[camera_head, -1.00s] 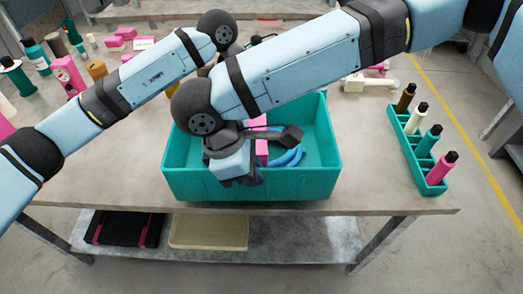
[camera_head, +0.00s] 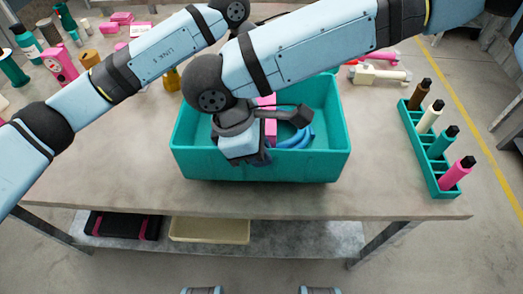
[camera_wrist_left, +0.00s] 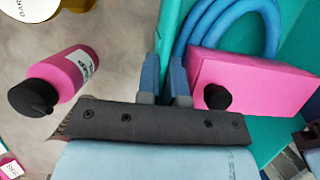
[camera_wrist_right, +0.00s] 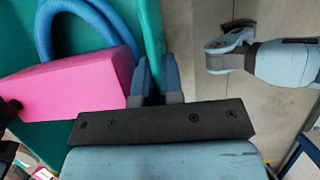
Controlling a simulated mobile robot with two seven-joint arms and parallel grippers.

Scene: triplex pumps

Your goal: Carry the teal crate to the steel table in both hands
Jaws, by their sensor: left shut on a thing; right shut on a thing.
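The teal crate (camera_head: 265,166) is over the near part of a grey-topped table (camera_head: 100,185). It holds a pink block (camera_head: 270,127) and a blue curved hose (camera_head: 297,140). My right gripper (camera_head: 258,158) is at the crate's near wall. In the right wrist view its fingers (camera_wrist_right: 155,78) are shut on that teal wall (camera_wrist_right: 150,25). My left gripper is hidden behind my right arm in the head view. In the left wrist view its fingers (camera_wrist_left: 166,78) are shut on the opposite wall (camera_wrist_left: 168,30). The crate looks level; I cannot tell if its underside touches the tabletop.
A teal rack (camera_head: 420,150) with several bottles stands right of the crate. A cream tool (camera_head: 380,76) lies behind it. Bottles and pink items crowd the back left. A pink bottle (camera_wrist_left: 62,80) is outside the crate beside my left gripper. The front-left tabletop is clear.

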